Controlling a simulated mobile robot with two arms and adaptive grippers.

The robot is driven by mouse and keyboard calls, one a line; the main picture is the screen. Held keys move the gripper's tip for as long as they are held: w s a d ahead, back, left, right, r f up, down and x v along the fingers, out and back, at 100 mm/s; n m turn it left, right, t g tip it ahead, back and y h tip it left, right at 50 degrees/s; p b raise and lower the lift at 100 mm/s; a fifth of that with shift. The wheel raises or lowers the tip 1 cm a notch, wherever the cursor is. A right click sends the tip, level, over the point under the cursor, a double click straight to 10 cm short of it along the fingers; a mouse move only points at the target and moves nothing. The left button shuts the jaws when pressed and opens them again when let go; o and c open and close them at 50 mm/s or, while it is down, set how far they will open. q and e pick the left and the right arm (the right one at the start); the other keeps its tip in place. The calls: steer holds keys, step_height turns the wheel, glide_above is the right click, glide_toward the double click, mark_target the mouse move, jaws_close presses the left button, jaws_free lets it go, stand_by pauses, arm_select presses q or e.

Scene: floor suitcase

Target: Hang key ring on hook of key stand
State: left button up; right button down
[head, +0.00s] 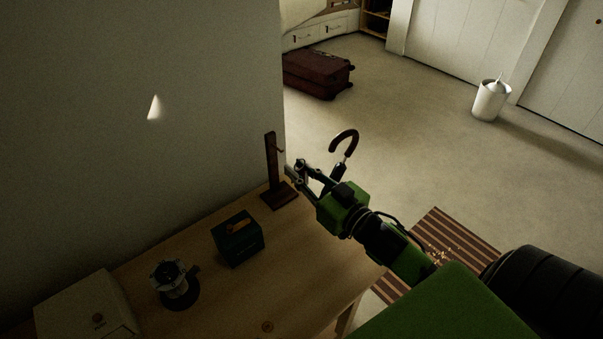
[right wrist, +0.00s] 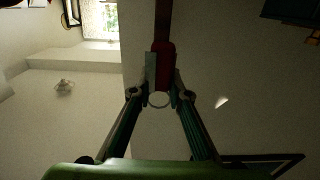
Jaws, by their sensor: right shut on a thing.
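The key stand (head: 271,158) is a dark wooden post on a flat base, upright near the far end of the wooden table. A small hook (head: 281,150) sticks out near its top, on the right. My right gripper (head: 289,170) is just right of the post, below the hook. In the right wrist view its fingers are shut on the key ring, with a pale ring (right wrist: 158,99) and a red tag (right wrist: 161,62) showing at the fingertips. A dark upright bar behind the tag seems to be the post. I cannot tell whether the ring touches the hook. My left gripper is not in view.
The wooden table (head: 310,275) also holds a dark green box (head: 237,242), a round dark device (head: 174,287) and a white box (head: 82,306). A wall stands behind the table. A suitcase (head: 318,75) lies on the floor.

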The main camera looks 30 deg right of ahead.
mark_target(274, 153)
steer(key=shift+w+f, duration=0.15)
steer(key=shift+w, duration=0.45)
steer(key=shift+w+a+f+b, duration=0.15)
steer(key=shift+w+b, duration=0.4)
steer(key=shift+w, duration=0.4)
steer(key=shift+w+a+f+b, duration=0.15)
steer(key=shift+w+b, duration=0.35)
steer(key=shift+w, duration=0.5)
steer(key=shift+w+a+b, duration=0.2)
steer(key=shift+w+b, duration=0.35)
steer(key=shift+w, duration=0.4)
steer(key=shift+w+f, duration=0.15)
steer(key=shift+w, duration=0.15)
